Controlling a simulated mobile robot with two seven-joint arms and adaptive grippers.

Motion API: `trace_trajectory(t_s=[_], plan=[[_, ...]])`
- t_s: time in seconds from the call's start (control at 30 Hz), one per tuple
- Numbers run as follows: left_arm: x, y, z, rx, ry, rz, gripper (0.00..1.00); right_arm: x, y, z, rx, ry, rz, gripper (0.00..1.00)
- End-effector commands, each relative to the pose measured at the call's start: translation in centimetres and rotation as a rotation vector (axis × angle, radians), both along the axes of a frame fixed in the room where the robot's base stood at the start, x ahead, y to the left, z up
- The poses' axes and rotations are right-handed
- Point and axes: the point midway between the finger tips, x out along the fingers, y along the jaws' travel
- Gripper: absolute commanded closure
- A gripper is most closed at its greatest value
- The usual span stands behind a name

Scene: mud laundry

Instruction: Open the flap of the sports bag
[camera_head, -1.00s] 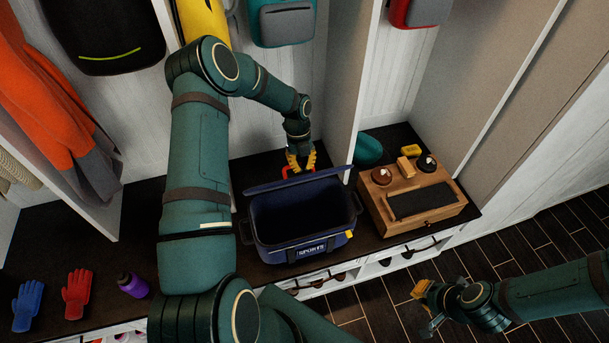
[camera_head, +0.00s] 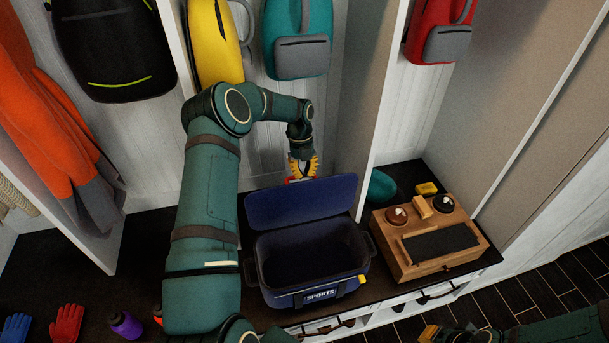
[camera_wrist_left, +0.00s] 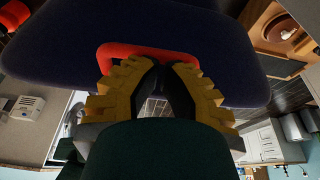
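The navy sports bag (camera_head: 318,297) stands on the dark bench top, its main compartment open to view and empty-looking. Its flap (camera_head: 303,203) is raised at the back, its broad face toward the head camera. My left gripper (camera_head: 302,172) is at the flap's far edge, behind it. In the left wrist view, the gripper's yellow fingers (camera_wrist_left: 158,68) close together at the flap's red handle (camera_wrist_left: 150,50); the flap (camera_wrist_left: 200,30) spans the top there. My right gripper (camera_head: 430,333) is barely visible at the bottom edge, away from the bag.
A wooden box (camera_head: 430,240) with a dark top panel stands right of the bag. A teal round object (camera_head: 381,187) is behind it. Backpacks hang above, including a yellow one (camera_head: 214,45). A divider (camera_head: 378,110) rises behind the bag.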

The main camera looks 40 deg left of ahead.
Motion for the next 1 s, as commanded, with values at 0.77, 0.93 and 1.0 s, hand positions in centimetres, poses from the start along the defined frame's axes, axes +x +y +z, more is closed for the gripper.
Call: trace_trajectory(t_s=[0.77, 0.93, 1.0], plan=[[0.9, 1.1, 4.9, 0.003, -0.004, 0.000, 1.00, 0.0, 0.0, 0.0, 0.000, 0.000, 0.001, 1.00], [1.5, 1.8, 8.2, 0.001, -0.003, 0.002, 1.00, 0.0, 0.0, 0.0, 0.000, 0.000, 0.001, 1.00], [1.7, 2.0, 9.3, 0.001, -0.003, 0.002, 1.00, 0.0, 0.0, 0.0, 0.000, 0.000, 0.001, 1.00]])
